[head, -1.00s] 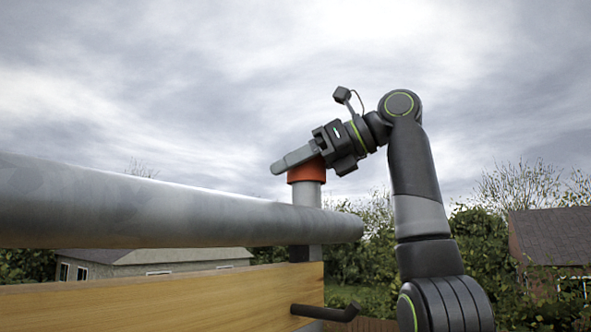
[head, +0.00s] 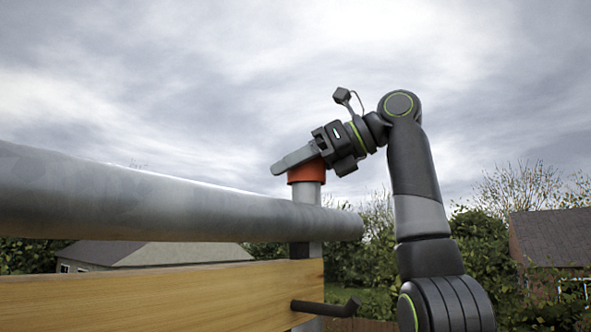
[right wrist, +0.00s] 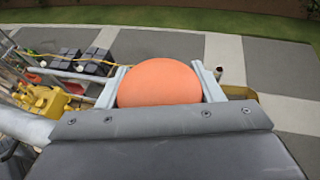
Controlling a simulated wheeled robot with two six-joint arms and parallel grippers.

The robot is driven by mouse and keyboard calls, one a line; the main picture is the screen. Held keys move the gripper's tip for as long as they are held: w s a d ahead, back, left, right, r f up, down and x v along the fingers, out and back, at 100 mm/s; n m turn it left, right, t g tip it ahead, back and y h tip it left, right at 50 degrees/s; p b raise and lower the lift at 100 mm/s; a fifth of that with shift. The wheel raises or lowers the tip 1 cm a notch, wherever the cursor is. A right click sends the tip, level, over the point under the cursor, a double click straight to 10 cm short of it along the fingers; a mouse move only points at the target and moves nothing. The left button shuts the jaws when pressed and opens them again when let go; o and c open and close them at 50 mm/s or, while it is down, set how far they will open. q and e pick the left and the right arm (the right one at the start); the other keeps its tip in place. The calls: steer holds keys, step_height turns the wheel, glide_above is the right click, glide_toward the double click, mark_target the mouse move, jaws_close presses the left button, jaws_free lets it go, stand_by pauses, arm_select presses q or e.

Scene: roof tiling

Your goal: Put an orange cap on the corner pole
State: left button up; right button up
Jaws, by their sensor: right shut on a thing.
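The orange cap (head: 307,173) sits at the top of the upright grey corner pole (head: 307,192) in the head view. My right gripper (head: 296,160) is shut on the cap, its fingers reaching over it from the right. In the right wrist view the cap's rounded top (right wrist: 158,82) lies between the two fingers. The pole under the cap is hidden there, so I cannot tell how far down the cap sits. My left gripper is not in view.
A thick horizontal grey pipe (head: 150,202) crosses from the left to the pole. A wooden board (head: 150,297) runs below it, with a dark bent handle (head: 325,308) at its end. Far below lie yellow equipment (right wrist: 45,100) and paving (right wrist: 270,65).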

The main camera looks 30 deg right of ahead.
steer(key=shift+f+b, duration=0.4)
steer(key=shift+f, duration=0.05)
steer(key=o, duration=0.7)
steer(key=shift+p+v, duration=0.4)
steer(key=shift+v, duration=3.8)
steer(key=shift+s+d+b, duration=0.2)
steer(key=shift+b, duration=0.25)
steer(key=shift+b+v, duration=0.65)
steer(key=shift+v, duration=0.4)
